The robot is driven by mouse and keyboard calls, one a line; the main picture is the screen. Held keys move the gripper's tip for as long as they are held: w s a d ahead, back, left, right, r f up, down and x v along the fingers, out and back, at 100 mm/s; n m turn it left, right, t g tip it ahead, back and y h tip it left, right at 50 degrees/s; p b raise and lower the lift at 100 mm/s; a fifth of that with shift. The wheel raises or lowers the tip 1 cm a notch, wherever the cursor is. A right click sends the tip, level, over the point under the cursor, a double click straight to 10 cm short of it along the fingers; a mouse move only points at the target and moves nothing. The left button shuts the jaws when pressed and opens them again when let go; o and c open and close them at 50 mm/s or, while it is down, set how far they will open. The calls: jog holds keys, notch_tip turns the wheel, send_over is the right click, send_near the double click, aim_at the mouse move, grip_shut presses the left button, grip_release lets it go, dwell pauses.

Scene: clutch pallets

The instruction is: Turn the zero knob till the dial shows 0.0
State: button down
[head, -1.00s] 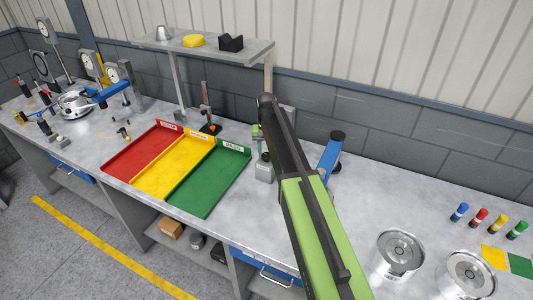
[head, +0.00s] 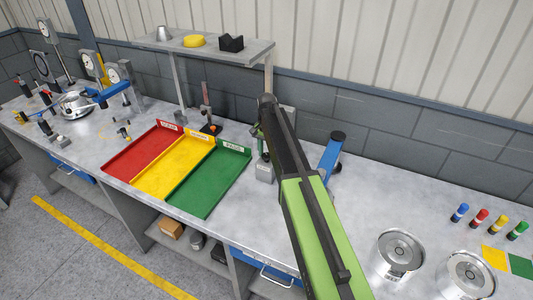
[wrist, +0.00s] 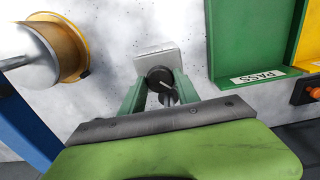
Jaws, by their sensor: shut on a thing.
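The zero knob (wrist: 158,75) is a dark round knob with a pale pointer mark, in the middle of the wrist view, on a small grey metal block (wrist: 155,53). My gripper (wrist: 160,87) is shut on it, one green finger on each side. In the head view the grey block (head: 264,173) stands on the bench right of the green tray, with the knob mostly hidden by my gripper and arm. I cannot make out the dial's reading in either view.
A green tray (head: 212,195) marked PASS lies left of the block, with yellow and red trays beyond. A blue stand (head: 329,156) is close on the right. A shelf (head: 235,50) rises behind. Round metal parts (head: 400,250) sit at the front right.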

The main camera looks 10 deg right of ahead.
aim_at(267, 155)
jog(key=m, duration=1)
jog(key=shift+m, duration=0.5)
jog(key=c, duration=0.9)
grip_release()
jog(key=shift+r, duration=0.1)
notch_tip(267, 155, up, 17)
jog(key=p, duration=1.7)
